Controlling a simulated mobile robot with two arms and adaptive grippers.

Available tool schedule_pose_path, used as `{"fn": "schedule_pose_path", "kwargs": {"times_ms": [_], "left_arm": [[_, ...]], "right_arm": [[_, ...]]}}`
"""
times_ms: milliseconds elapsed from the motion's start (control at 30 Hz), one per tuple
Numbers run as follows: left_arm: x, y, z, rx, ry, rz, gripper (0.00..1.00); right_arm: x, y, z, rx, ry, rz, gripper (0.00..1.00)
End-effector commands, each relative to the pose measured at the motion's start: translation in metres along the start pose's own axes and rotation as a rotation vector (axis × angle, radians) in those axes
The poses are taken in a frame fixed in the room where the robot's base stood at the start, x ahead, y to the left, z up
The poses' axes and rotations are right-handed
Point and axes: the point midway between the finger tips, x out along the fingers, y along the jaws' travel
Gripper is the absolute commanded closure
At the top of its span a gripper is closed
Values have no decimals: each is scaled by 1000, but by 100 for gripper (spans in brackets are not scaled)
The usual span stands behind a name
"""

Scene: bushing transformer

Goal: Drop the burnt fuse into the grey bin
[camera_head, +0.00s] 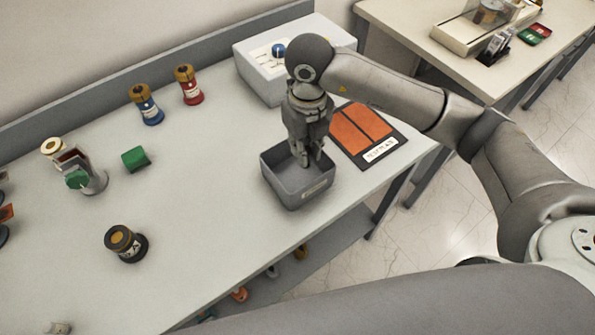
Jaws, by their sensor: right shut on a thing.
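The grey bin (290,188) stands on the workbench near its front edge, open at the top with a small label on its front wall. My right gripper (311,160) points down over the bin, with its fingertips at or just inside the opening. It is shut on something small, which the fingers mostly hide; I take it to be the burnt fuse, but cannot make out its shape. My left gripper does not show.
An orange-panelled board (362,130) lies right of the bin, and a white box (268,82) stands behind. Blue (146,104) and red (188,85) bushings, a green block (135,158) and a dark bushing (126,244) stand left. A second table (460,75) is at upper right.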

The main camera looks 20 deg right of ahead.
Motion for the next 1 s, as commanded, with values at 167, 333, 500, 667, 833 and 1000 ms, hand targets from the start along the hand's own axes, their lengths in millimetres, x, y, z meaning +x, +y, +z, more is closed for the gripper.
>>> {"fn": "schedule_pose_path", "kwargs": {"times_ms": [167, 333, 500, 667, 833, 1000], "left_arm": [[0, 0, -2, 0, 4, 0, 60], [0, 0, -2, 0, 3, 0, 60], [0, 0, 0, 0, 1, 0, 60], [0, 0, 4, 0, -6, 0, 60], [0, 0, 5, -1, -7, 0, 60], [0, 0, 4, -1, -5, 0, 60]], "right_arm": [[0, 0, 0, -1, 0, 0, 100], [0, 0, 0, -1, 0, 0, 67], [0, 0, 0, -1, 0, 0, 58], [0, 0, 0, -1, 0, 0, 58], [-11, 0, 1, 0, -3, 0, 58], [-43, 0, 2, -1, -7, 0, 58]]}}
